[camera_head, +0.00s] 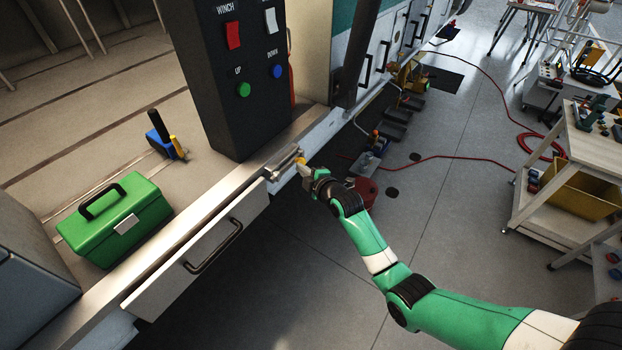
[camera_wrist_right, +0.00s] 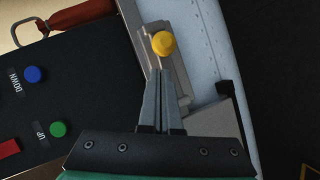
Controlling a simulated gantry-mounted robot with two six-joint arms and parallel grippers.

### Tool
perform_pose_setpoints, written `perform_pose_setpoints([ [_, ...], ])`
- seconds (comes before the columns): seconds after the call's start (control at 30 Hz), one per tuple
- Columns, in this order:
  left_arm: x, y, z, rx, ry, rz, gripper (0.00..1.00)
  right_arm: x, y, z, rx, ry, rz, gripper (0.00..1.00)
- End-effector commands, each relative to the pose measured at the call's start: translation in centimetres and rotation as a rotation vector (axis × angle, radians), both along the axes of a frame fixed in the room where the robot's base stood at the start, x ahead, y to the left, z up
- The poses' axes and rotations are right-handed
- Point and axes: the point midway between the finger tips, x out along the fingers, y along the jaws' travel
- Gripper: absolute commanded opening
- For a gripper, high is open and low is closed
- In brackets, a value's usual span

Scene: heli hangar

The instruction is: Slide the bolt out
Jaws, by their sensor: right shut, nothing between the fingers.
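The bolt (camera_head: 284,163) is a grey metal slide on the ledge edge below the winch panel, at the top end of the drop-down panel. In the right wrist view its yellow knob (camera_wrist_right: 163,43) sits on a grey metal plate (camera_wrist_right: 178,79). My right gripper (camera_head: 302,168) reaches it from the right in the head view. Its two fingers (camera_wrist_right: 158,73) are together and empty, with their tips just short of the knob. I cannot tell whether they touch the bolt. My left gripper is not in view.
The dark winch panel (camera_head: 232,110) with switches and buttons stands just behind the bolt. The hinged panel (camera_head: 190,262) with a black handle lies below left. A green toolbox (camera_head: 115,222) and a blue item (camera_head: 160,143) stand on the deck.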

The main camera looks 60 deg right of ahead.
Motion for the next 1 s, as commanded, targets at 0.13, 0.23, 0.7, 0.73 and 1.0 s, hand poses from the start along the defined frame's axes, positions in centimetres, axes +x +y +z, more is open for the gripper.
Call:
perform_pose_setpoints([
  [0.13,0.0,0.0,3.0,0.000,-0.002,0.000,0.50,-2.2,2.0,1.9,0.001,0.003,0.001,0.00],
  [0.23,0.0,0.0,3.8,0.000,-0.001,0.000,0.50,-4.3,3.0,2.6,0.000,0.002,0.001,0.00],
  [0.7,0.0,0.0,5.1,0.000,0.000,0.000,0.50,-8.6,5.3,3.7,0.000,0.002,0.002,0.00],
  [0.73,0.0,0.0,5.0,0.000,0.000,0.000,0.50,-8.6,5.3,3.7,0.000,0.002,0.002,0.00],
  [1.0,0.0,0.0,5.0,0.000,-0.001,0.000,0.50,-8.6,5.3,3.7,0.000,0.002,0.002,0.00],
])
